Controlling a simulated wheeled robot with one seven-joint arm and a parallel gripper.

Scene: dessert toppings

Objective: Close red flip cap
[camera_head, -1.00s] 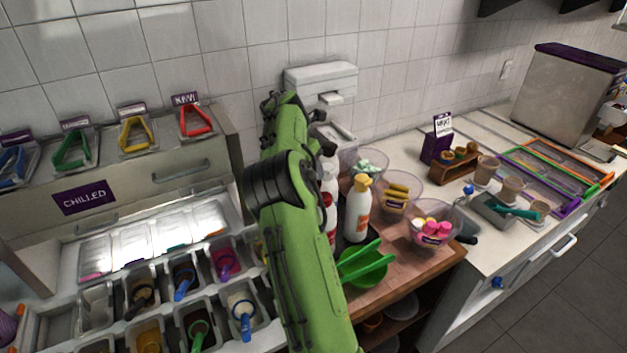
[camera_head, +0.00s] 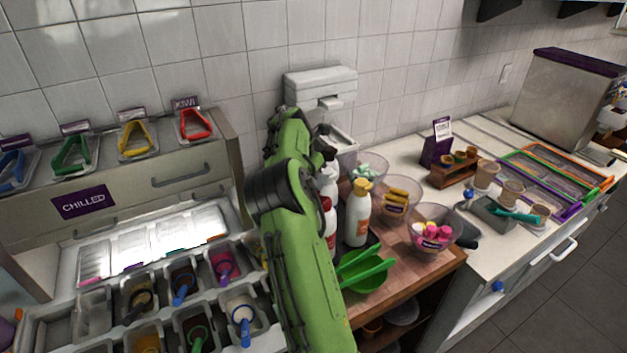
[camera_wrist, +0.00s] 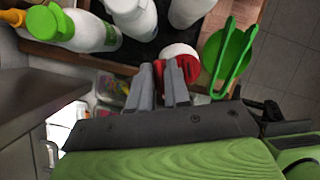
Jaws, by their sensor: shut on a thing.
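The red flip cap (camera_wrist: 189,66) shows in the wrist view, with a white round part (camera_wrist: 180,50) beside it. My gripper (camera_wrist: 161,68) is shut on a red part of the cap, which shows between its fingertips. The fingers hide some of the cap, and I cannot tell whether its lid is fully down. In the head view, a white bottle with a red top (camera_head: 326,204) and red label stands just right of my green arm. My gripper is hidden behind the arm there.
Close by stand a dark-capped bottle (camera_head: 329,157) and an orange-capped bottle (camera_head: 357,219). A green bowl with green tongs (camera_head: 366,270) sits in front. Topping bowls (camera_head: 431,240) stand to the right. The chilled bins lie left of my arm.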

